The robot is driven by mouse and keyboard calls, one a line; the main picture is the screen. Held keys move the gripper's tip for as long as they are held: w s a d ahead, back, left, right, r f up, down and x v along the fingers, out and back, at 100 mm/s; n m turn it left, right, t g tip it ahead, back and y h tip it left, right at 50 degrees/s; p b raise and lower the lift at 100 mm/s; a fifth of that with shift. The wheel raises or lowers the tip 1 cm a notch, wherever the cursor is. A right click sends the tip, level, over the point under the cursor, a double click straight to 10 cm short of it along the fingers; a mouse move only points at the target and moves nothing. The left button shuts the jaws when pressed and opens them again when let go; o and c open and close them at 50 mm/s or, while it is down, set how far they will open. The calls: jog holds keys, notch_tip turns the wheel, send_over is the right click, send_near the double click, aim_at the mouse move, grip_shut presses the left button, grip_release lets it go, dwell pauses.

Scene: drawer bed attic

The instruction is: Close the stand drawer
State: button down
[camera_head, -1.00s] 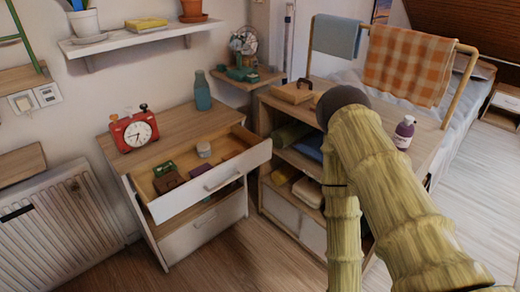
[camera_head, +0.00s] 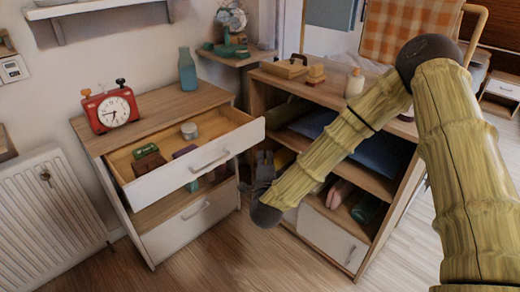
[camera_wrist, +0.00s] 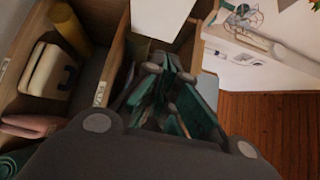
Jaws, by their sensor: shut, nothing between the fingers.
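The stand drawer (camera_head: 180,172) is the white-fronted upper drawer of the wooden stand (camera_head: 185,103). It is pulled out and shows several small items inside. Its grey bar handle (camera_head: 211,162) is on the front. My gripper (camera_head: 265,160) is dark and small in the head view, at the right end of the drawer front, between the stand and the shelf unit. I cannot tell whether it touches the drawer. In the wrist view my gripper (camera_wrist: 168,82) has its green-tinted fingers together and empty.
A lower closed drawer (camera_head: 190,222) is under the open one. A red clock (camera_head: 110,108) and a blue-green bottle (camera_head: 187,70) stand on top. The open shelf unit (camera_head: 340,170) is close on the right. Wooden floor (camera_head: 235,255) is clear in front.

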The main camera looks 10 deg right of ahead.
jog(key=b, duration=0.1)
send_near(257, 128)
jog(key=w+d, duration=0.2)
jog(key=d, duration=0.1)
jog(key=shift+w+a+f+b, duration=0.15)
jog(key=shift+w+a+b, duration=0.15)
jog(key=shift+w+a, duration=0.9)
jog(key=shift+w+d, duration=0.15)
